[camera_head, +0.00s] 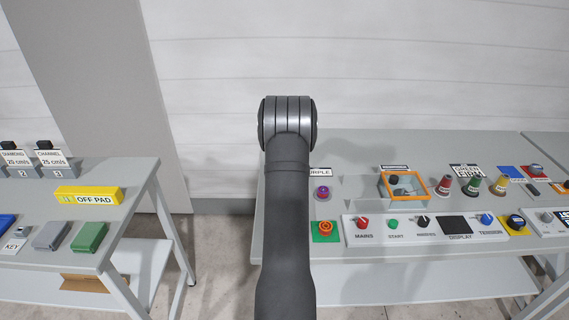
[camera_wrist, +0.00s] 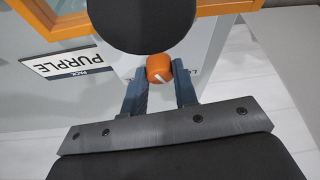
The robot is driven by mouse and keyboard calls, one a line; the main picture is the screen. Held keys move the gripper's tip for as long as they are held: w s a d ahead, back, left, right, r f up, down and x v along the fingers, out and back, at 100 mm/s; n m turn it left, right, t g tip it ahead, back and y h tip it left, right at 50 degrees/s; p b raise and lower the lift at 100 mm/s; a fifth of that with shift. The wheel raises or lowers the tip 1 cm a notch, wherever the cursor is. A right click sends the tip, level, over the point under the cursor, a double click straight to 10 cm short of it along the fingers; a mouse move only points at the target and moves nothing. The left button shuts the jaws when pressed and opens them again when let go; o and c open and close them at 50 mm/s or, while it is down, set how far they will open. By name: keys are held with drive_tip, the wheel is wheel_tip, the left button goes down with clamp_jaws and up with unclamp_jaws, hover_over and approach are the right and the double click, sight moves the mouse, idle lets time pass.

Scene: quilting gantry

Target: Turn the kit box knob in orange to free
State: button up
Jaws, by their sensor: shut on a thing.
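The orange knob (camera_wrist: 158,66) shows in the wrist view with a white pointer line on its face. The knob sits on a pale grey panel (camera_wrist: 200,45). Small lettering stands at both sides of the knob but is mostly hidden by the fingers. A dark round shape covers the area just above the knob. In the head view my arm hides the gripper and knob.
A PACK PURPLE label (camera_wrist: 65,62) lies beside the knob, near an orange frame (camera_wrist: 75,25). In the head view, the right bench holds a purple button (camera_head: 322,193), an orange-framed box (camera_head: 430,188) and a control panel (camera_head: 375,236).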

drive_tip(key=m+h, duration=0.1)
drive_tip(key=m, duration=0.2)
drive_tip(key=m+h, duration=0.1)
drive_tip(key=m, duration=0.1)
drive_tip(key=shift+a+m, duration=0.2)
drive_tip(key=shift+m, duration=0.2)
drive_tip(key=m+h, duration=0.1)
drive_tip(key=m, duration=0.1)
drive_tip(key=m+g, duration=0.1)
drive_tip(key=m, duration=0.2)
drive_tip(key=shift+a+h, duration=0.1)
drive_tip(key=shift+h, duration=0.3)
drive_tip(key=o, duration=1)
drive_tip(key=v, duration=1.7)
drive_tip(key=shift+w+a+r, duration=0.2)
drive_tip(key=shift+w, duration=0.1)
